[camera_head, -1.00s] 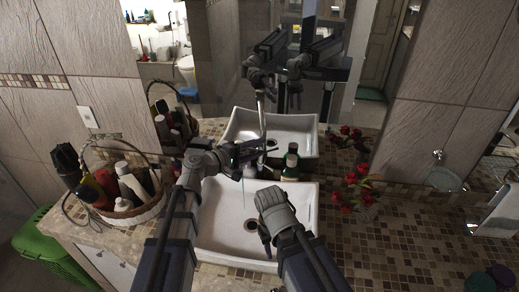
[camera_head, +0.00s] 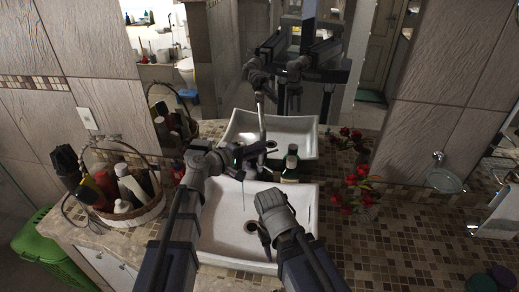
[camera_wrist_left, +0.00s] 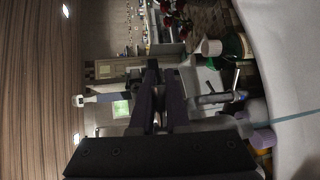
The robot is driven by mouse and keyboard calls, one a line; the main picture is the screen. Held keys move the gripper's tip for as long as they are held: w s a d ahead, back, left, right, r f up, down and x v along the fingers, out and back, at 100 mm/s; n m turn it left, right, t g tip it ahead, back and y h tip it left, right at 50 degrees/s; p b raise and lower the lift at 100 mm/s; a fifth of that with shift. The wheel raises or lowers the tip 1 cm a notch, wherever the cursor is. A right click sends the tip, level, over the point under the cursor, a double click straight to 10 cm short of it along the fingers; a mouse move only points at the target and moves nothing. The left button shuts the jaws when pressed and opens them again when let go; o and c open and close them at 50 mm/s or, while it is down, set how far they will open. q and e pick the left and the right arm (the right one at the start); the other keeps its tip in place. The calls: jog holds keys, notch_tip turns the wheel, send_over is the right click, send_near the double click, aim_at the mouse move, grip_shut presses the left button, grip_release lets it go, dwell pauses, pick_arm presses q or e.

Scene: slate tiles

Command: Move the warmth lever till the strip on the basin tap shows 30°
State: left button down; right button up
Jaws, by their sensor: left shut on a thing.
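The basin tap is mostly hidden behind my left gripper (camera_head: 264,149) in the head view. A thin water stream (camera_head: 243,193) falls from it into the white basin (camera_head: 222,229). My left gripper is at the top of the tap, shut on what seems to be the warmth lever, which its fingers hide. In the left wrist view its fingers (camera_wrist_left: 161,92) point away, close together. I cannot read any temperature strip. My right gripper (camera_head: 265,240) points down over the basin near the drain; its jaws are too dark to judge.
A dark bottle (camera_head: 291,168) stands behind the basin, right of the tap. A basket (camera_head: 128,219) of toiletries is on the left and red flowers (camera_head: 358,185) are on the right. The mirror behind reflects my arms. The tiled counter (camera_head: 400,235) at right is mostly clear.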

dwell(0.3)
pick_arm(q)
jog(key=shift+w+a+n+t+y, duration=0.1)
jog(key=shift+w+n+t+y, duration=0.4)
jog(key=shift+n+t+y, duration=0.45)
jog(key=shift+w+a+n+t+y, duration=0.1)
jog(key=shift+w+n+t+y, duration=0.4)
jog(key=shift+n+t+y, duration=0.4)
jog(key=c, duration=0.9)
grip_release()
